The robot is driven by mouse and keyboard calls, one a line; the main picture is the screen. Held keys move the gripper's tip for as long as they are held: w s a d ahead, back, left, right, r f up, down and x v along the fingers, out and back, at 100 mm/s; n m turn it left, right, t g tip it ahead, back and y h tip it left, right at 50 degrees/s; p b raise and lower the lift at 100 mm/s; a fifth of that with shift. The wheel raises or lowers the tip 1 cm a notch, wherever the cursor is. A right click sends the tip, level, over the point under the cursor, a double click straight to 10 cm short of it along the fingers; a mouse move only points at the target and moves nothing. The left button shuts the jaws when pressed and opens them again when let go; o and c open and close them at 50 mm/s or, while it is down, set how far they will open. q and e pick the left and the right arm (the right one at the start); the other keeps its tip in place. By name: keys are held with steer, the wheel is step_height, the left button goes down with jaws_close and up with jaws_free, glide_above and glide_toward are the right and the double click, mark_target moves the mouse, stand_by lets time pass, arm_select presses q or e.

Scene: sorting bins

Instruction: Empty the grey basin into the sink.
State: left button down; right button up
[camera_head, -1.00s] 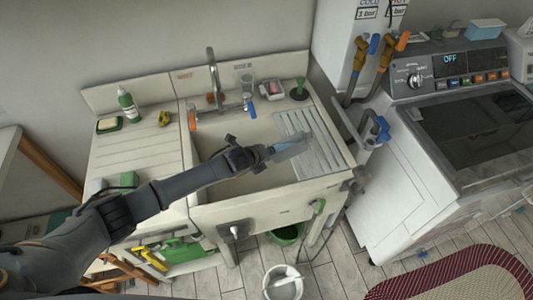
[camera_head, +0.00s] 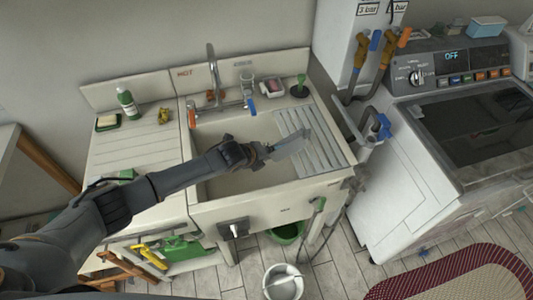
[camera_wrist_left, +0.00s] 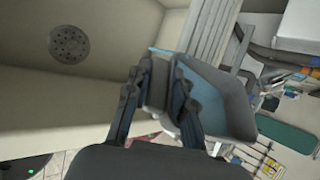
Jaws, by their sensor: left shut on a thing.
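My left gripper (camera_head: 262,152) is shut on the grey basin (camera_head: 291,143). It holds the basin, tilted, above the right part of the white sink (camera_head: 205,207), near the ribbed drainboard (camera_head: 322,150). In the left wrist view, the gripper (camera_wrist_left: 160,85) grips the edge of the basin (camera_wrist_left: 222,98), which has a light blue line along part of its rim. The sink floor with its round drain (camera_wrist_left: 69,44) shows to the left of the basin. I cannot see what the basin holds. My right gripper is out of view.
The tap (camera_head: 215,75) stands at the back of the sink. A green bottle (camera_head: 127,103) and a soap dish (camera_head: 107,122) stand on the left counter. A white bucket (camera_head: 283,283) is on the floor in front.

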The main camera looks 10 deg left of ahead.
arm_select(q)
steer(key=shift+f, duration=0.2)
steer(key=shift+w, duration=0.1)
steer(key=shift+f+g+h+b, duration=0.25)
steer(key=shift+g+h+b, duration=0.05)
steer(key=shift+b, duration=0.4)
steer(key=shift+f+n+b, duration=0.35)
steer(key=shift+n+b, duration=0.05)
steer(key=shift+b, duration=0.35)
